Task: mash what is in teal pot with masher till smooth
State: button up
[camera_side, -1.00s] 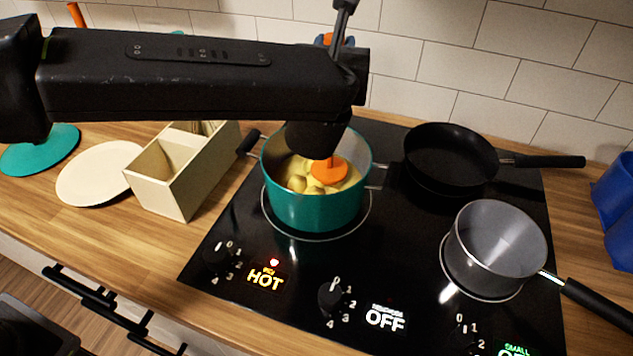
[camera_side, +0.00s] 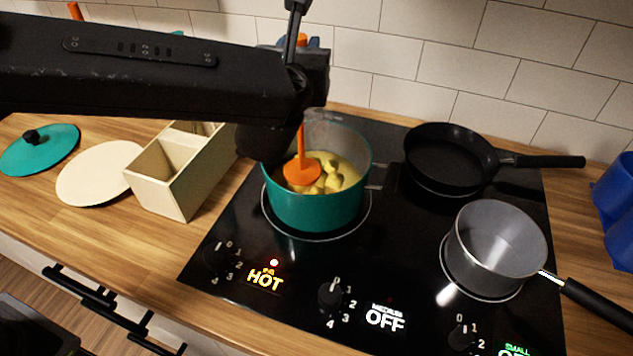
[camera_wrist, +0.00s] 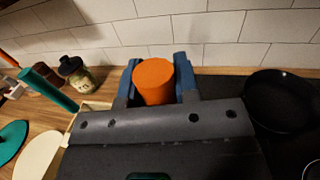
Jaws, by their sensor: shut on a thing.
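The teal pot (camera_side: 318,208) stands on the left burner of the black cooktop, with yellow chunks (camera_side: 335,178) inside that still show as separate lumps. The orange masher (camera_side: 302,168) is upright with its round head down in the left part of the pot, at the chunks. My gripper (camera_wrist: 153,82) is shut on the masher's thick orange handle, with a blue finger on each side in the wrist view. In the side view my arm hides most of the gripper and the pot's left handle.
A grey saucepan (camera_side: 497,242) and a black frying pan (camera_side: 447,160) stand right of the pot. A cream divided box (camera_side: 160,187), a cream disc (camera_side: 92,172) and a teal lid (camera_side: 45,150) lie on the wooden counter at left. The panel reads HOT (camera_side: 265,280).

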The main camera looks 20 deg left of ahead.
jog(key=shift+f, duration=0.1)
jog(key=shift+f, duration=2.2)
notch_tip(320, 180, up, 5)
jog(key=shift+f, duration=0.15)
jog(key=shift+s+d, duration=0.2)
jog(key=shift+d, duration=0.6)
jog(key=shift+s+d, duration=0.25)
jog(key=shift+d, duration=0.5)
jog(key=shift+s+d, duration=0.2)
jog(key=shift+d, duration=0.6)
jog(key=shift+f, duration=0.15)
